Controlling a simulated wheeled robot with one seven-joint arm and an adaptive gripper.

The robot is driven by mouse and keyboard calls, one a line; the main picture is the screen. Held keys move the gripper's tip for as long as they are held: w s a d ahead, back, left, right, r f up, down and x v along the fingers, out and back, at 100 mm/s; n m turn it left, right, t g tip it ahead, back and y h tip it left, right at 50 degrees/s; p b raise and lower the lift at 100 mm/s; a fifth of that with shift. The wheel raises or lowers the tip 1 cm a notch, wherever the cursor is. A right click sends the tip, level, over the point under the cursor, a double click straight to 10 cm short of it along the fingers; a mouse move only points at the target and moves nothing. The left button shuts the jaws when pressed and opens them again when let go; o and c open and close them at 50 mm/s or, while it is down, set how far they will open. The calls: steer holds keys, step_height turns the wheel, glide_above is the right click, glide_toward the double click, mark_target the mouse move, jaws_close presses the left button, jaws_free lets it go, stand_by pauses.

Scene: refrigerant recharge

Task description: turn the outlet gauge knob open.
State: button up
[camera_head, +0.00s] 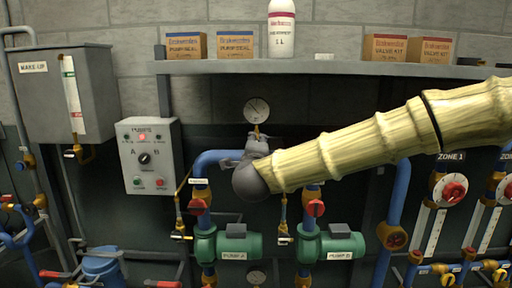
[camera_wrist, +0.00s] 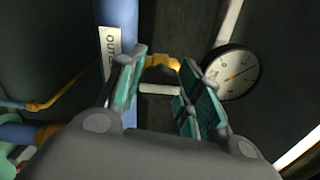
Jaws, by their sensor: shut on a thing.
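The outlet gauge (camera_head: 256,110) is a round white dial above the blue pipe in the head view; it also shows at the right in the wrist view (camera_wrist: 232,73). Its knob (camera_wrist: 160,89), a pale bar beneath a brass fitting (camera_wrist: 160,61), lies between my fingers. My gripper (camera_wrist: 165,76) is shut on the knob, one teal-padded finger at each side. In the head view my gripper (camera_head: 257,147) is just below the gauge and hides the knob. An outlet label (camera_wrist: 110,45) is on the blue pipe to the left.
A grey control box (camera_head: 150,156) hangs to the left. Green pumps (camera_head: 236,244) and red-handled valves (camera_head: 199,207) lie below. A shelf (camera_head: 330,70) with boxes and a white bottle (camera_head: 281,30) runs above. Blue pipes stand close to my gripper.

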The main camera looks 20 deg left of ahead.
steer(key=o, duration=1.1)
steer(key=shift+c, duration=0.2)
steer(key=v, duration=1.2)
